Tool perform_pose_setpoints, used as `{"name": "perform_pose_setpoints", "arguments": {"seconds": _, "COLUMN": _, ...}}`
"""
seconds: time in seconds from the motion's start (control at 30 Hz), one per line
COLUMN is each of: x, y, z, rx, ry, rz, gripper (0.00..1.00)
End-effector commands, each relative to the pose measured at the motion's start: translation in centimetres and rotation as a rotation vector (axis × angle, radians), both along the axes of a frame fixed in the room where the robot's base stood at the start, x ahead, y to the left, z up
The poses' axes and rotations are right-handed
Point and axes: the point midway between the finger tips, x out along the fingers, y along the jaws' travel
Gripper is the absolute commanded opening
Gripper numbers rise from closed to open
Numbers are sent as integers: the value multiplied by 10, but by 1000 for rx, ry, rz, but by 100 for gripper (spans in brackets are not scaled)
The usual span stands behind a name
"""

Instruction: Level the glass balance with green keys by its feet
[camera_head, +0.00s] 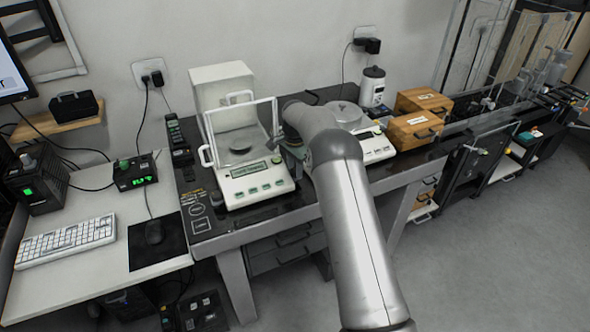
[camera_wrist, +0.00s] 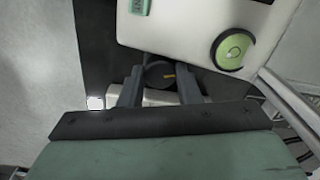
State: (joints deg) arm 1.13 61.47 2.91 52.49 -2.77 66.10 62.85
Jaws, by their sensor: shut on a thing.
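The glass balance (camera_head: 258,185) with green keys is a white unit with a clear draft shield and a round pan, on the dark table left of my arm. In the wrist view, the corner of its white body (camera_wrist: 180,30) shows with a round green bubble level (camera_wrist: 232,48). The bubble's exact place in its ring is too small to judge. My gripper (camera_wrist: 160,76) is shut on a dark round foot (camera_wrist: 158,70) with a yellow mark, at the edge of the balance. In the head view my arm mostly hides the gripper at the balance's right side.
A second balance (camera_head: 376,150) stands to the right, partly behind my arm. Wooden boxes (camera_head: 415,130) and a white canister (camera_head: 372,88) are beyond it. A keyboard (camera_head: 66,240) lies on the desk at left.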

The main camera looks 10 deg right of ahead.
Motion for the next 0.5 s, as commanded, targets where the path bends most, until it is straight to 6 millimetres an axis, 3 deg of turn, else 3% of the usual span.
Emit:
{"name": "perform_pose_setpoints", "arguments": {"seconds": 0.17, "x": 0, "y": 0, "z": 1, "rx": 0, "ry": -1, "rz": -1, "gripper": 7}}
{"name": "perform_pose_setpoints", "arguments": {"seconds": 0.2, "x": 0, "y": 0, "z": 1, "rx": 0, "ry": -1, "rz": -2, "gripper": 38}}
{"name": "perform_pose_setpoints", "arguments": {"seconds": 0.27, "x": 0, "y": 0, "z": 1, "rx": 0, "ry": -1, "rz": -2, "gripper": 52}}
{"name": "perform_pose_setpoints", "arguments": {"seconds": 0.5, "x": 0, "y": 0, "z": 1, "rx": 0, "ry": -1, "rz": -3, "gripper": 52}}
